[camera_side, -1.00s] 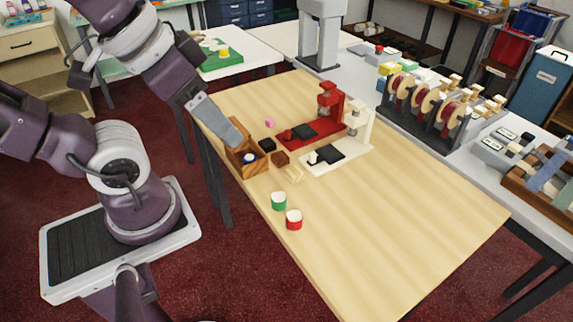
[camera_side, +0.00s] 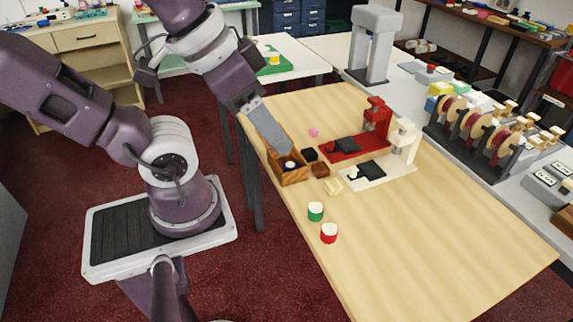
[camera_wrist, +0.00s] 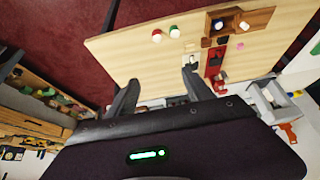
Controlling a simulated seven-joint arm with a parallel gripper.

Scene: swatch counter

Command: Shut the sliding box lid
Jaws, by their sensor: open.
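A small open-topped wooden box (camera_side: 295,178) stands near the table's left edge in the side view. A blue-and-white piece (camera_side: 290,165) shows inside its uncovered front end. In the wrist view the box (camera_wrist: 208,28) is at the upper right, with a lighter wooden part (camera_wrist: 258,18) at its right end that looks like the lid. My gripper (camera_wrist: 160,75) is open and empty, its two dark fingers apart from the box in the wrist view.
Black (camera_side: 309,154) and brown (camera_side: 320,170) blocks lie beside the box. A red press (camera_side: 375,122) and a white press (camera_side: 403,145) stand to its right. Green (camera_side: 316,212) and red (camera_side: 329,233) pots stand in front. The table's near right part is clear.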

